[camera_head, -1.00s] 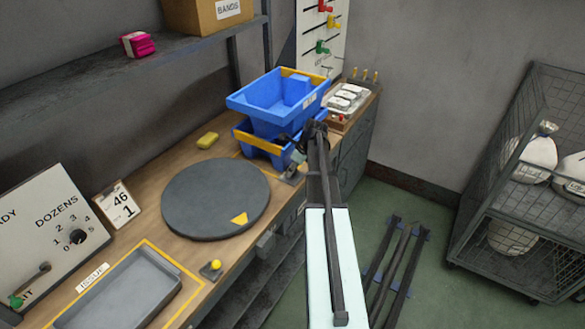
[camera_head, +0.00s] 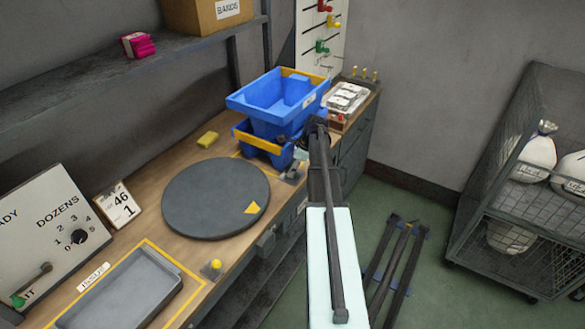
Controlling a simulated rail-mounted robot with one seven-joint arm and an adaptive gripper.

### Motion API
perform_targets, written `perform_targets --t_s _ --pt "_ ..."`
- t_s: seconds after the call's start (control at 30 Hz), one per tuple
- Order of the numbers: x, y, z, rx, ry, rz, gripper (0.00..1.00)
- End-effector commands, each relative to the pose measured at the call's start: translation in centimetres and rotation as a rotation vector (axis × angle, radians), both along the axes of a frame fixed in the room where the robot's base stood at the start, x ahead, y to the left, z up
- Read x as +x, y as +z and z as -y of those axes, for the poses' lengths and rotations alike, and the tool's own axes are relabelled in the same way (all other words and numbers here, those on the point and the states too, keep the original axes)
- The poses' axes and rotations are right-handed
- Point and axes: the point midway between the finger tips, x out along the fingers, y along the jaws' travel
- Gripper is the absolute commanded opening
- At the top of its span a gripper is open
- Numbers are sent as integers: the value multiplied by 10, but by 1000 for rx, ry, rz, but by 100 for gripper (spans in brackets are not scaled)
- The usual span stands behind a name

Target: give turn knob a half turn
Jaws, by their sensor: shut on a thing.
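My gripper (camera_head: 300,152) is at the bench's right front edge, close in front of the blue bins. It is shut on what I take to be the turn knob, which is mostly hidden by the gripper and arm. A small grey mount (camera_head: 292,174) shows just below it at the bench edge.
Stacked blue bins (camera_head: 262,115) stand close behind my gripper. A grey tray (camera_head: 125,288), a yellow ball knob (camera_head: 215,264) and a dial board (camera_head: 50,235) are at the left. A wire cage cart (camera_head: 500,215) stands at the right, with dark rails (camera_head: 395,262) on the floor.

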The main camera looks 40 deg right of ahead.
Motion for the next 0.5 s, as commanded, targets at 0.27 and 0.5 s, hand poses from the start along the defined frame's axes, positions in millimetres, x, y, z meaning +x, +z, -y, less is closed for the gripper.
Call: perform_targets --t_s 0.27,0.5 --pt "0 -1 -1 1 0 -2 74" --pt "0 0 0 0 -1 -1 74"
